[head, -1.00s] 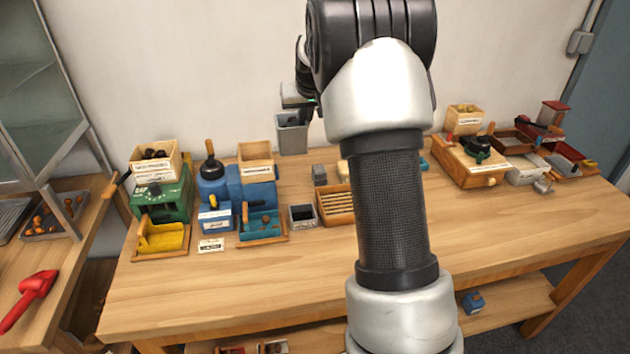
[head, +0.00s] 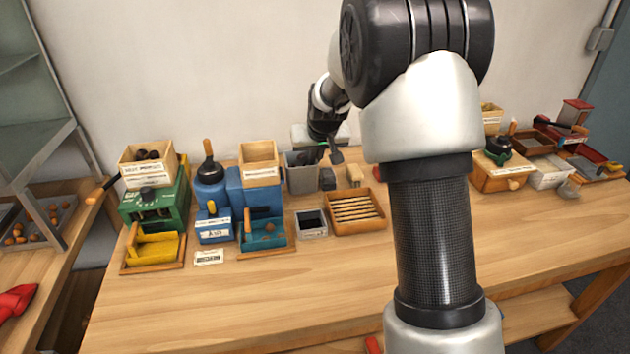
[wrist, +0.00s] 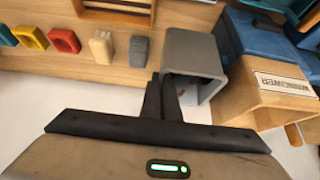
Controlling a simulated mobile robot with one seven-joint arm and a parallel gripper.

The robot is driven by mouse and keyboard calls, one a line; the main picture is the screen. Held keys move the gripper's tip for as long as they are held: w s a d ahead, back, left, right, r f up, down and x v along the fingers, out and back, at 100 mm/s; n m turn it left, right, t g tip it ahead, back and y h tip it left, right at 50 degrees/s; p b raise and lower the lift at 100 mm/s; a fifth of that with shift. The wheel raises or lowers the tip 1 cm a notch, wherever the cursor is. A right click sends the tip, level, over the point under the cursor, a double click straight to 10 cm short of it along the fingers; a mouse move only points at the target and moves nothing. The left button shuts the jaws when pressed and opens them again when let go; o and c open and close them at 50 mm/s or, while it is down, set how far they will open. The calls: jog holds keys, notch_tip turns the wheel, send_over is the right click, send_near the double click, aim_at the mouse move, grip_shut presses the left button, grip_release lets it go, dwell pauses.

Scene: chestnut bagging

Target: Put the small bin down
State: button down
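The small bin (head: 301,179) is a grey, open-topped box. In the head view it is upright, right of the blue machine's wooden hopper, at or just above the tabletop; I cannot tell whether its base touches. In the wrist view the bin (wrist: 192,52) shows its open mouth. My gripper (wrist: 163,84) has its two dark fingers close together at the bin's rim, one on each side of a wall, shut on it.
The blue machine (head: 232,195) with its wooden hopper (head: 258,160) stands close left of the bin. A small dark grey block (head: 327,179) and a pale block (head: 354,174) sit to its right. A slatted wooden tray (head: 355,210) lies in front. The table's front strip is clear.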

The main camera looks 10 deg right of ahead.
aim_at(315, 178)
jog(key=shift+f, duration=3.15)
jog(key=shift+f+b, duration=0.1)
jog(key=shift+b, duration=0.25)
jog(key=shift+f, duration=0.15)
jog(key=c, duration=2)
grip_release()
